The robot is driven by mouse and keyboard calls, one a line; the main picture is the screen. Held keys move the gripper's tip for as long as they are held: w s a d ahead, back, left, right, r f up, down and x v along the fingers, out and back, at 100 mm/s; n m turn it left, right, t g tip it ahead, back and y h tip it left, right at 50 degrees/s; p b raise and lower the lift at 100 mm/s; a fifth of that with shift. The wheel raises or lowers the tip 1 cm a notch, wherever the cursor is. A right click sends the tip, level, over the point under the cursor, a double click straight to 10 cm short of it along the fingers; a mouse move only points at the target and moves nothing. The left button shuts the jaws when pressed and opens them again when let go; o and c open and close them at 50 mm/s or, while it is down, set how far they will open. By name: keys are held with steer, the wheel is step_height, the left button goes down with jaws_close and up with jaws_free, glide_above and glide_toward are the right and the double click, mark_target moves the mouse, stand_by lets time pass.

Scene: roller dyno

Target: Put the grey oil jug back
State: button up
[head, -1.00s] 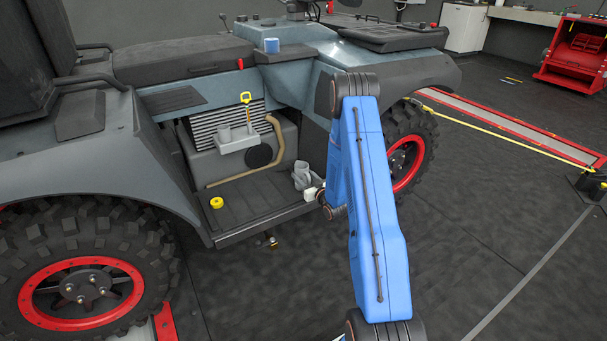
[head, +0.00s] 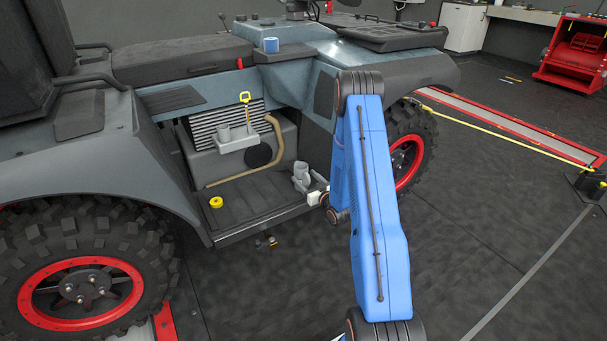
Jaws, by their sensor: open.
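The grey oil jug (head: 301,174) stands at the right end of the dark step plate (head: 245,211) on the vehicle's side. My gripper (head: 313,195) is small in the head view, just to the right of the jug's lower part. It is open. I cannot tell whether a finger touches the jug. My blue arm hides what lies behind it. A light grey holder (head: 237,143) with a cup-like part sits higher up, in front of the ribbed grille.
A yellow ring-shaped cap (head: 216,202) lies on the left of the step plate. A yellow-handled dipstick (head: 245,98) stands above the holder, and a tan hose (head: 274,130) curves beside it. Large wheels flank the step.

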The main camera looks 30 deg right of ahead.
steer(key=s, duration=0.9)
steer(key=s+a+r+g+h, duration=0.1)
steer(key=s+a+r+g, duration=0.3)
steer(key=r, duration=0.7)
steer(key=s+a+r+g+h, duration=0.1)
steer(key=a+r+g, duration=0.3)
steer(key=r, duration=0.7)
steer(key=s+a+r+g, duration=0.1)
steer(key=s+a+r, duration=0.2)
steer(key=s, duration=0.8)
steer(key=s+a+r+g+y, duration=0.1)
steer(key=s+a, duration=0.5)
steer(key=s, duration=0.6)
steer(key=s+a+r+g, duration=0.3)
steer(key=s+a+r, duration=0.2)
steer(key=s, duration=0.7)
steer(key=shift+s+a, duration=0.25)
steer(key=shift+a, duration=0.1)
steer(key=shift+s+r, duration=0.4)
steer(key=shift+r, duration=0.2)
